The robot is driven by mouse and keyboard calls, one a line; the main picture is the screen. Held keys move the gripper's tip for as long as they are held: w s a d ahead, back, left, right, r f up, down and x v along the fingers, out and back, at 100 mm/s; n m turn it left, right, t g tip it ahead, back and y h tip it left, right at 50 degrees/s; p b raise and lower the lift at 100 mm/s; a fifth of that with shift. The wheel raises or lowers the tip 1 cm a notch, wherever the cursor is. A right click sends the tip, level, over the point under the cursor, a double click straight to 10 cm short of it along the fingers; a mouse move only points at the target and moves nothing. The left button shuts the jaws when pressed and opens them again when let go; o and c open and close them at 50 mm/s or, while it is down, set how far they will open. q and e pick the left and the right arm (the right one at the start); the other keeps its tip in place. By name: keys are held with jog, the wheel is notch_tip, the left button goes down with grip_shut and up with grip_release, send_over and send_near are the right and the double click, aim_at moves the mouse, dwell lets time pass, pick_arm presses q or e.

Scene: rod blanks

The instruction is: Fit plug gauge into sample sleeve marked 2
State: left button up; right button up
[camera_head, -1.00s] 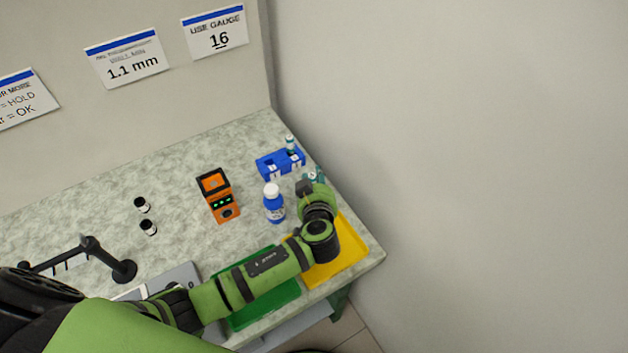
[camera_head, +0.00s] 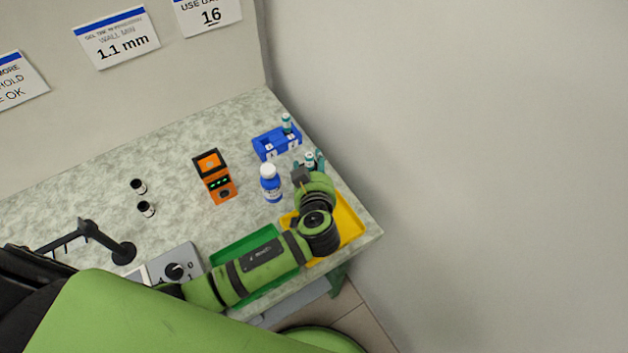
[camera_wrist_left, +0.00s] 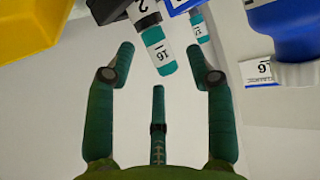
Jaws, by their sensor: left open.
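In the left wrist view a plug gauge (camera_wrist_left: 160,53), teal with a white band reading 16, lies in line with a black-and-white sleeve marked 2 (camera_wrist_left: 146,14). They look joined end to end; how deep the gauge sits is hidden. My left gripper (camera_wrist_left: 159,48) is open, its fingertips on either side of the teal end, with gaps showing. In the head view my left gripper (camera_head: 309,163) is at the table's right side, beyond the yellow tray. A second gauge (camera_head: 287,123) stands in the blue rack (camera_head: 266,150). My right gripper is not in view.
A blue bottle (camera_head: 271,186) stands just left of my left gripper, with an orange device (camera_head: 214,178) further left. Two black-and-white sleeves (camera_head: 146,209) stand at left. Yellow (camera_head: 348,230) and green (camera_head: 229,249) trays lie in front. A wall sign (camera_head: 211,15) reads 16.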

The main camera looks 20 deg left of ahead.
pick_arm(q)
jog(key=b+v, duration=0.1)
jog(key=v, duration=0.7)
jog(key=shift+r, duration=0.2)
